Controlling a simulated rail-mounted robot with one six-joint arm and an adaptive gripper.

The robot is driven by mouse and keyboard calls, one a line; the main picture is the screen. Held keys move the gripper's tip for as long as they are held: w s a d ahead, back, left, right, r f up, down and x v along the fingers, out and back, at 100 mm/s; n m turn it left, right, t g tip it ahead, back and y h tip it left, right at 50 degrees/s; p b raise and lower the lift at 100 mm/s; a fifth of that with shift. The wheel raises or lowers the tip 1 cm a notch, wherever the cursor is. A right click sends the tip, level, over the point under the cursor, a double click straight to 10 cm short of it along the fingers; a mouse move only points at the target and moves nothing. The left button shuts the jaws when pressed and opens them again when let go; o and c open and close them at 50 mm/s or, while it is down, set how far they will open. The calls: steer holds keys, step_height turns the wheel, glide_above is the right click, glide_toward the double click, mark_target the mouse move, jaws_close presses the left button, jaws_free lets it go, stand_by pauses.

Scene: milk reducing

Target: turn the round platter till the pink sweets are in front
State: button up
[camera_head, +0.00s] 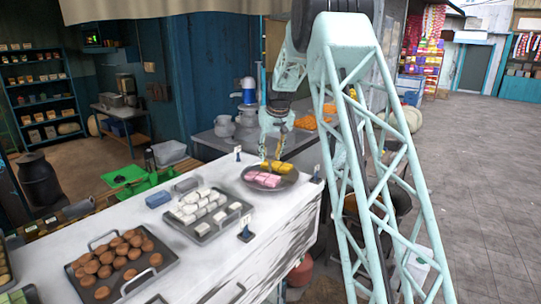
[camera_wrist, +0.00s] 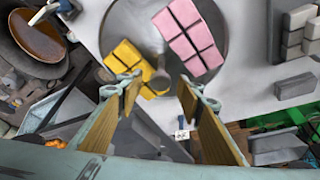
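The round dark platter (camera_head: 291,181) sits near the far right end of the white counter. Pink sweets (camera_head: 262,179) lie on its near-left side, and yellow sweets (camera_head: 276,166) lie behind them. In the wrist view the pink sweets (camera_wrist: 188,38) are at upper right on the grey platter (camera_wrist: 122,18), with the yellow sweets (camera_wrist: 130,66) at lower left. My gripper (camera_wrist: 161,92) is open above the platter's edge, by the yellow sweets. A short grey-brown knob (camera_wrist: 160,79) shows between its fingers. Whether a finger touches anything is unclear. In the head view my gripper (camera_head: 275,150) is above the yellow sweets.
A tray of white sweets (camera_head: 203,210) is left of the platter. A tray of brown round sweets (camera_head: 117,260) is nearer on the counter. Small sign stands (camera_head: 246,229) stand by the counter's edge. Metal pots (camera_head: 224,125) stand on a surface behind.

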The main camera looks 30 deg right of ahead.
steer(key=shift+c, duration=0.2)
steer(key=c, duration=1.1)
